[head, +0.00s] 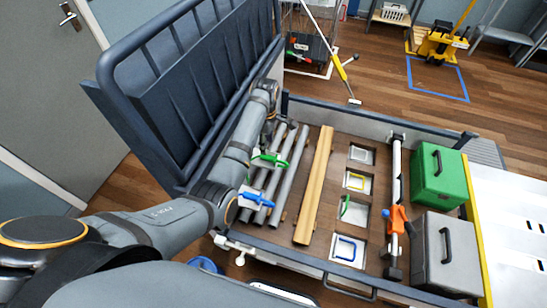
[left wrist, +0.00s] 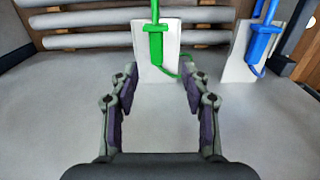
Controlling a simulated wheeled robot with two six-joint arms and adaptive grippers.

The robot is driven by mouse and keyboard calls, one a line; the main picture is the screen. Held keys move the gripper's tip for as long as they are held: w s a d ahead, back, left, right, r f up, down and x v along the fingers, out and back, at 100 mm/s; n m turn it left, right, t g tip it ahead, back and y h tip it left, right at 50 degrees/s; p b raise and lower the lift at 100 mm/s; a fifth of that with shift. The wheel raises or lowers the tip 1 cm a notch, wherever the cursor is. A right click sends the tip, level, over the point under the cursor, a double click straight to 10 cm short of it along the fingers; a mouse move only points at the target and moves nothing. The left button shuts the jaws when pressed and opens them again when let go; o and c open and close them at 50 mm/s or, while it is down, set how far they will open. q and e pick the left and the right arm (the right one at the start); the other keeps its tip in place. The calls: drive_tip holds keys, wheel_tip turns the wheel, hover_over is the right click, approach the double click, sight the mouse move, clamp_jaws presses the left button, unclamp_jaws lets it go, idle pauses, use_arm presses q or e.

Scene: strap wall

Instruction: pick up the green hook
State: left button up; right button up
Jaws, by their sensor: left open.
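The green hook (left wrist: 156,45) hangs upright in front of a white card (left wrist: 157,65) in the left wrist view, its curved end partly visible at the lower right. In the head view it shows beside my left arm (head: 270,160). My left gripper (left wrist: 160,80) is open and empty, with its fingers spread to either side of the card's lower part, and the hook lies ahead between them. Contact cannot be told. A blue hook (left wrist: 262,42) hangs on another card to the right. My right gripper is not in view.
Grey pipes (head: 290,170) and a wooden beam (head: 315,185) lie on the truck bed. Beside them are several framed pockets (head: 361,155), an orange-handled bar (head: 397,180), a green case (head: 436,175) and a grey case (head: 442,262). A dark raised panel (head: 170,110) stands behind my left arm.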

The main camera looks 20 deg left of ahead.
sight(267, 156)
use_arm(q)
wheel_tip(267, 156, down, 3)
drive_tip(key=shift+w+a+r, duration=0.1)
drive_tip(key=shift+w+r, duration=0.05)
drive_tip(key=shift+f, duration=0.8)
wheel_tip(267, 156, down, 3)
drive_tip(key=shift+w+r, duration=0.1)
drive_tip(key=shift+a+f, duration=0.1)
drive_tip(key=shift+f, duration=0.45)
drive_tip(key=c, duration=0.3)
clamp_jaws()
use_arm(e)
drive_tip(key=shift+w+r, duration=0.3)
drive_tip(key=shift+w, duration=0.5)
